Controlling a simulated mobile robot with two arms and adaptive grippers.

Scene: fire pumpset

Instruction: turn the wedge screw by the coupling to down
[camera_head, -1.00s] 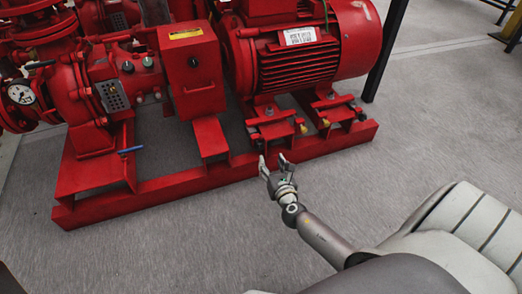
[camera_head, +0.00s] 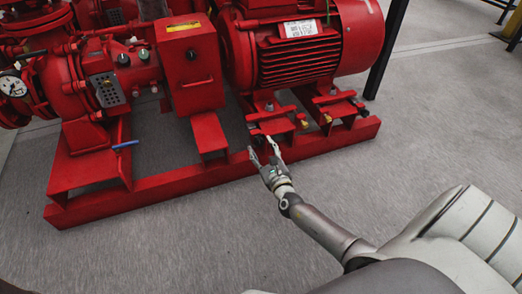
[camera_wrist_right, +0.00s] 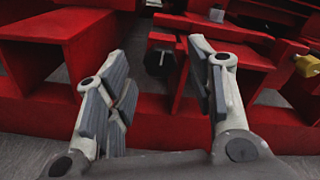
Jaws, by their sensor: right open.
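The red pumpset has a box-shaped coupling guard (camera_head: 190,65) left of the motor. A dark screw head, which looks like the wedge screw by the coupling, sits low on the motor-foot mount; in the right wrist view the wedge screw (camera_wrist_right: 158,63) shows between and beyond the fingertips. Which way it is turned is too small to tell. My right gripper (camera_head: 262,147) is open and empty, just in front of the mount at the base rail. Its fingers point towards the screw, and no contact is visible. My left gripper is not in view.
A brass-coloured fitting (camera_wrist_right: 308,65) is to the right on the mount. The red base rail (camera_head: 170,184) runs along the front below the screw. The motor (camera_head: 300,45) overhangs the mounts. The grey floor (camera_head: 190,240) in front is clear.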

